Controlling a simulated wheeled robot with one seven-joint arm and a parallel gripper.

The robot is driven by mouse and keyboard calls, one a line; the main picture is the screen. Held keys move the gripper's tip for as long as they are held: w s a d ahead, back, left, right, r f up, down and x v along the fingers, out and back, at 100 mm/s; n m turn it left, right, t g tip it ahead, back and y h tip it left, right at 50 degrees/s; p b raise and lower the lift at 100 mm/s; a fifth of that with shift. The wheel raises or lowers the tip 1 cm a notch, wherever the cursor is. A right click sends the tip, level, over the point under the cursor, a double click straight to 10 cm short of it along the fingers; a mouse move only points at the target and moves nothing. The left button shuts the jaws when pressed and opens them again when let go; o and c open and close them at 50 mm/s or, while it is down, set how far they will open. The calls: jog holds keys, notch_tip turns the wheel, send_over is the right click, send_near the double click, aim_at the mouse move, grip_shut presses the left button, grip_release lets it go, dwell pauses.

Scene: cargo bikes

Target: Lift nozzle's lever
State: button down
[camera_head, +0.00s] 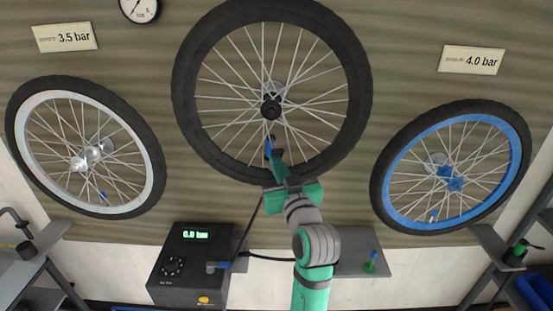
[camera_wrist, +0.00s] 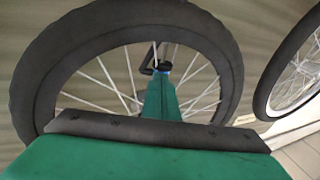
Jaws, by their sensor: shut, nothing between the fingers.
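The nozzle (camera_wrist: 147,69) is a small dark fitting among the lower spokes of the large middle wheel (camera_head: 190,88). Its blue lever (camera_head: 267,148) shows just above my gripper in the head view, and a blue part also shows at the fingertips in the wrist view (camera_wrist: 165,67). My green gripper (camera_head: 275,157) is shut and empty, its tips pointing up at the nozzle. In the wrist view the fingers (camera_wrist: 160,80) cover part of the nozzle, and I cannot tell whether they touch the lever.
A black pump box (camera_head: 188,291) reading 0.0 bar stands below left. A dark hose (camera_head: 252,217) hangs beside my arm. Wheels with white (camera_head: 24,135) and blue (camera_head: 514,150) rims hang at the sides. A grey shelf (camera_head: 352,263) is right of my arm.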

aim_at(272, 142)
jog(key=shift+r, duration=0.1)
jog(key=shift+r, duration=1.95)
jog(key=shift+s, duration=0.1)
jog(key=v, duration=0.9)
jog(key=shift+f, duration=0.1)
